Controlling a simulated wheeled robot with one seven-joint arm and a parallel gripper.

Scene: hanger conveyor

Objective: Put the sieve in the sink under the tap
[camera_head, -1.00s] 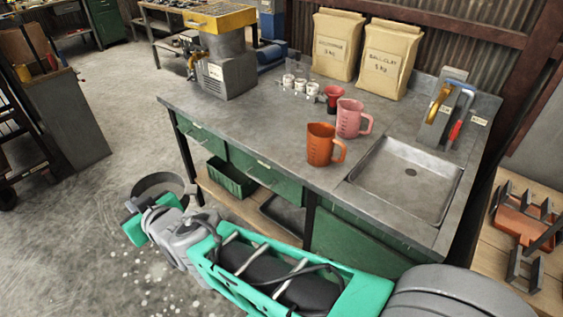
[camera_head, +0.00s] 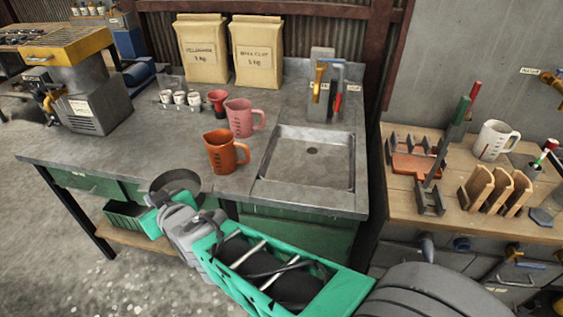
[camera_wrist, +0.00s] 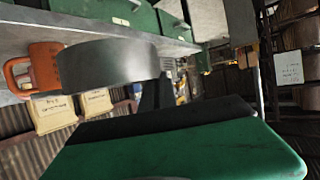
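The sieve (camera_head: 176,177), a round grey ring, is at my gripper (camera_head: 160,200), near the bench's front edge, left of the sink. In the wrist view the sieve's curved side (camera_wrist: 108,66) stands just beyond a green-and-dark finger. My gripper appears shut on its rim, though the contact is partly hidden. The shallow metal sink (camera_head: 290,178) is set in the bench's right end and looks empty. The tap (camera_head: 338,72), with a blue top and yellow and red parts, stands at the sink's back edge.
An orange jug (camera_head: 224,154) and a pink jug (camera_head: 240,118) stand left of the sink. A small red cup (camera_head: 217,100) and white cups (camera_head: 180,98) stand farther back. Two paper bags (camera_head: 257,55) line the wall. A wooden side table (camera_head: 460,218) with racks is at right.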

